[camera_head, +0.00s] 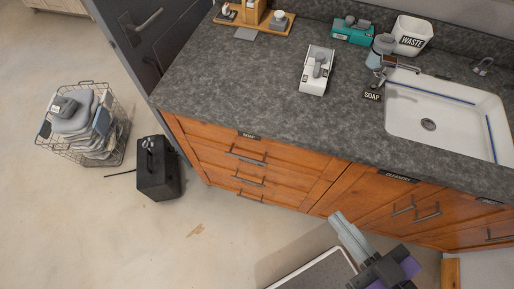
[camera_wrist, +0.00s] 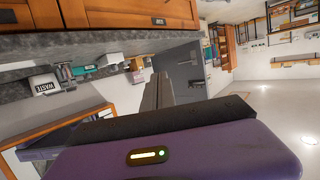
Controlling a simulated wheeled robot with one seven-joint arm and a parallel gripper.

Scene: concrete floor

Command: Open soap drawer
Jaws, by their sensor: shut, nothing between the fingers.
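The soap drawer (camera_head: 225,150) is the top wooden drawer front at the left of the counter in the head view, under a black SOAP label (camera_head: 248,135). It looks closed, flush with the drawers below, with a dark bar handle (camera_head: 246,158). My gripper (camera_head: 342,222) is shut and empty, low and to the right of the drawer, apart from its handle. In the wrist view, which looks upside down, my gripper's shut fingers (camera_wrist: 157,92) are in the middle. A wooden front with a small label (camera_wrist: 158,21) is at the top; I cannot read that label.
The grey counter (camera_head: 225,75) holds a white dispenser (camera_head: 317,70), a waste bin (camera_head: 412,35) and a sink (camera_head: 428,124). A black case (camera_head: 156,170) and a wire basket (camera_head: 85,125) stand on the floor at left.

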